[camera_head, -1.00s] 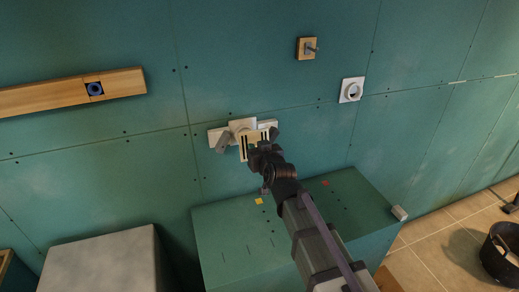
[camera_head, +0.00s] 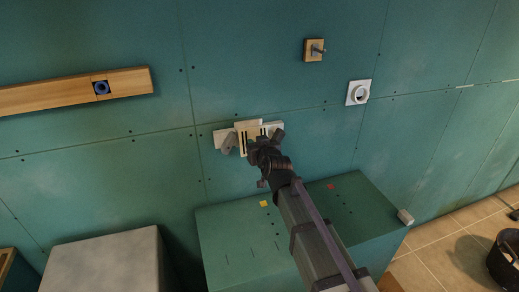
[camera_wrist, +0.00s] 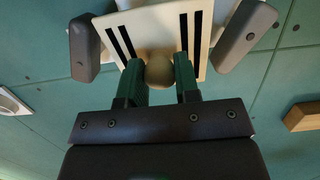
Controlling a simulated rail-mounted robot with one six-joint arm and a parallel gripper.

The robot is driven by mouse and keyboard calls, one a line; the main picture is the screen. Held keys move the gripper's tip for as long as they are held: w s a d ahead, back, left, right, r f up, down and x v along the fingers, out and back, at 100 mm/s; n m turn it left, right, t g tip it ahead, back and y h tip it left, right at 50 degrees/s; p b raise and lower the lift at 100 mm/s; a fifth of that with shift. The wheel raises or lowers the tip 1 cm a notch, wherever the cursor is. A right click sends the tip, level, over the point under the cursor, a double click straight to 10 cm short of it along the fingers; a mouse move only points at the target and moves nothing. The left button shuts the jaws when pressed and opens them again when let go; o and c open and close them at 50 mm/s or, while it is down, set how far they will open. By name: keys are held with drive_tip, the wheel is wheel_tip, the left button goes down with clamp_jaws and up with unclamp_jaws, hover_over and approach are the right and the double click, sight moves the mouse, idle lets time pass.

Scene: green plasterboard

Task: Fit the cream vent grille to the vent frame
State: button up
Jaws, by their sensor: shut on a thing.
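The cream vent grille (camera_head: 246,128), a plate with dark slots, is in front of the white vent frame (camera_head: 220,137) on the green wall and hides its middle. In the wrist view, my gripper (camera_wrist: 159,64) is shut on the round knob (camera_wrist: 159,72) of the grille (camera_wrist: 152,22). Grey rounded pieces (camera_wrist: 85,46) and (camera_wrist: 245,37) stand on either side of the grille. The grille looks slightly turned against the frame. I cannot tell whether it touches the frame. My gripper (camera_head: 257,146) also shows from behind in the head view.
A green box (camera_head: 235,232) with a yellow and a red mark stands below. A pale block (camera_head: 105,262) is at lower left.

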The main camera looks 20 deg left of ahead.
drive_tip(key=shift+w+a, duration=0.15)
drive_tip(key=shift+w, duration=0.05)
idle(0.5)
drive_tip(key=shift+b+x, duration=0.35)
drive_tip(key=shift+x, duration=1.3)
drive_tip(key=o, duration=1)
drive_tip(key=shift+c, duration=0.2)
drive_tip(key=p+v, duration=0.2)
drive_tip(key=v, duration=0.8)
drive_tip(key=shift+s+d, duration=0.25)
drive_tip(key=shift+s, duration=0.05)
